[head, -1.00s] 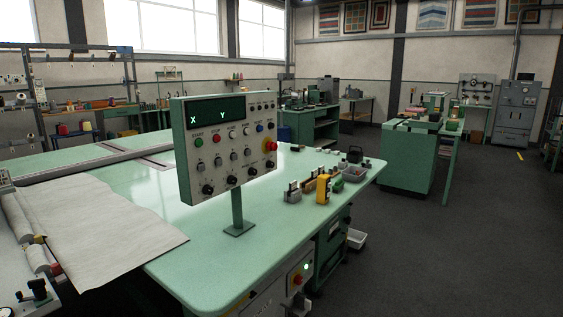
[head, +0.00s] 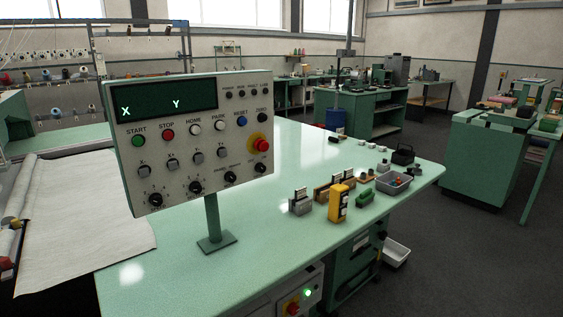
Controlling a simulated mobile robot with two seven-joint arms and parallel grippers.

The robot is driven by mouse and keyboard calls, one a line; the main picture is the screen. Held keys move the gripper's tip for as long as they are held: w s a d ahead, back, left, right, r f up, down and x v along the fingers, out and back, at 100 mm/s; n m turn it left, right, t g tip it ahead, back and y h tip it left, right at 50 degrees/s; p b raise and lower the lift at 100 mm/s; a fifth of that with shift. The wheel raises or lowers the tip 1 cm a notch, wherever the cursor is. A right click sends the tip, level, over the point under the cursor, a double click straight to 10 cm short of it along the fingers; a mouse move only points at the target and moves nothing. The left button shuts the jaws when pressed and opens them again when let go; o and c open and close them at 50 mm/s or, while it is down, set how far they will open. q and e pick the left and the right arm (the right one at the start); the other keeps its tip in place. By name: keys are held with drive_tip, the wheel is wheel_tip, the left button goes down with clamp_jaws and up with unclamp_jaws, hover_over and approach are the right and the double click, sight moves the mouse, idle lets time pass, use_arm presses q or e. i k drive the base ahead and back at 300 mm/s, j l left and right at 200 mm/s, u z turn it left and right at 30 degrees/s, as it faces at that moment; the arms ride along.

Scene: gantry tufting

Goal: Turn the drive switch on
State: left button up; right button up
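A control panel (head: 195,140) stands on a green post on the green table, in the middle left of the head view. It has a dark display with X and Y, labelled buttons, toggles, black knobs and a red mushroom button on yellow (head: 259,144). A lower control box (head: 298,295) under the table's front edge has a lit green lamp and a red knob on a yellow plate; it is partly cut off by the bottom edge. I cannot tell which control is the drive switch. Neither gripper is in view.
On the table (head: 270,225) right of the panel are a yellow device (head: 339,203), a grey tray (head: 394,184) and several small parts. White cloth (head: 85,225) lies at left. A white bin (head: 396,252) sits low beside the table. Open dark floor (head: 470,265) is at right.

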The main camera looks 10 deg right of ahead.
sight(259, 167)
drive_tip(key=i+l, duration=0.1)
drive_tip(key=l, duration=0.3)
drive_tip(key=i+l+u, duration=0.1)
drive_tip(key=l, duration=0.3)
drive_tip(key=i+l, duration=0.15)
drive_tip(key=l, duration=0.25)
drive_tip(key=i+l+u, duration=0.1)
drive_tip(key=l, duration=0.3)
drive_tip(key=i+l, duration=0.1)
drive_tip(key=l, duration=0.3)
drive_tip(key=i+u, duration=0.05)
